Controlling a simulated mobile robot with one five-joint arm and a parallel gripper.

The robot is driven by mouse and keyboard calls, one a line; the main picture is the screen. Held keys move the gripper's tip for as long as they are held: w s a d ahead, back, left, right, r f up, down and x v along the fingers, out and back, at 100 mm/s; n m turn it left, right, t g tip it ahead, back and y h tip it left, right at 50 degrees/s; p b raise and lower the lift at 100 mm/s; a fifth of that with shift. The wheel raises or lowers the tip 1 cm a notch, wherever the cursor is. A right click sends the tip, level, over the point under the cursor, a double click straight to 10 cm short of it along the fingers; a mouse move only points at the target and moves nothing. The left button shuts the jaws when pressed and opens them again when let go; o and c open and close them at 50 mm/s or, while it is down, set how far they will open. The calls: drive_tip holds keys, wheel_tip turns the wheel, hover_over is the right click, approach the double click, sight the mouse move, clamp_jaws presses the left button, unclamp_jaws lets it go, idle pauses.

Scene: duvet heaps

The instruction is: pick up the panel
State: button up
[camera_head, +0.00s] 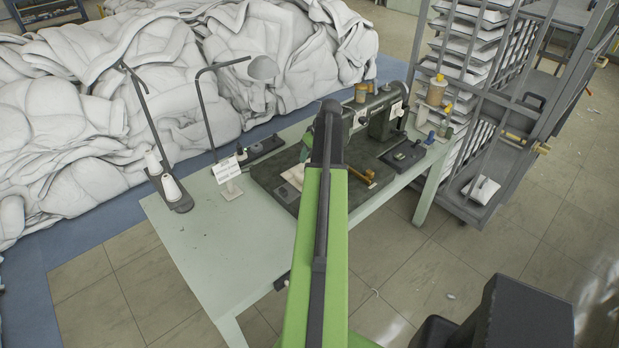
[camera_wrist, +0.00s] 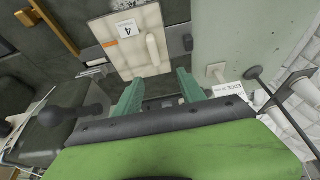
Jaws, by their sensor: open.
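A cream panel (camera_wrist: 128,60) with a white "4" label, an orange tab and a raised handle bar lies flat on a dark plate in the wrist view. In the head view, part of what looks like this panel (camera_head: 293,176) shows just left of my arm. My gripper (camera_wrist: 160,75) has its two teal fingers spread apart, with nothing between them. The fingertips are at the panel's near edge in the picture, in line with the handle; I cannot tell how high above it they are. In the head view my arm hides most of the gripper.
The pale green table (camera_head: 205,235) carries a sewing machine (camera_head: 385,115), a thread stand (camera_head: 172,190), a lamp (camera_head: 262,68) and a white sign (camera_head: 226,169). White duvet heaps (camera_head: 70,120) lie behind. A rack trolley (camera_head: 490,110) stands right. The table's front left is clear.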

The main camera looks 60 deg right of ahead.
drive_tip(key=b+x, duration=1.1)
drive_tip(key=s+d+b+x, duration=0.1)
drive_tip(key=b+x, duration=0.4)
drive_tip(key=x, duration=0.1)
drive_tip(key=shift+d+f, duration=0.15)
drive_tip(key=shift+f, duration=0.15)
drive_tip(key=shift+r, duration=0.15)
clamp_jaws()
